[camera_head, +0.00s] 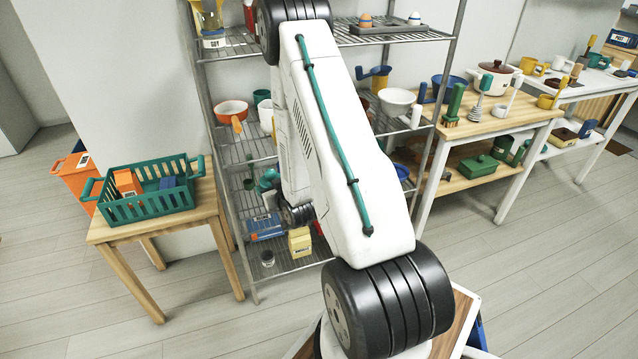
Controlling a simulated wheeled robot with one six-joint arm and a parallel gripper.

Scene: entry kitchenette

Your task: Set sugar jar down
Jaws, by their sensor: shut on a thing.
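My arm fills the middle of the head view. Its forearm hangs down behind the upper arm, in front of the wire shelf rack (228,190), and a dark wrist joint shows beside the upper arm at lower-shelf height. My gripper is hidden behind the arm, so its fingers and anything in them cannot be seen. I cannot pick out the sugar jar; a small jar labelled SOY (213,38) stands on the rack's top shelf, at the left.
A teal basket (150,208) stands on a small wooden table (105,232) at the left. An orange bowl (231,110) and a white bowl (396,101) are on the rack. A yellow box (300,242) sits low on it. A wooden table (535,116) with cookware stands right. Floor is clear at the lower left.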

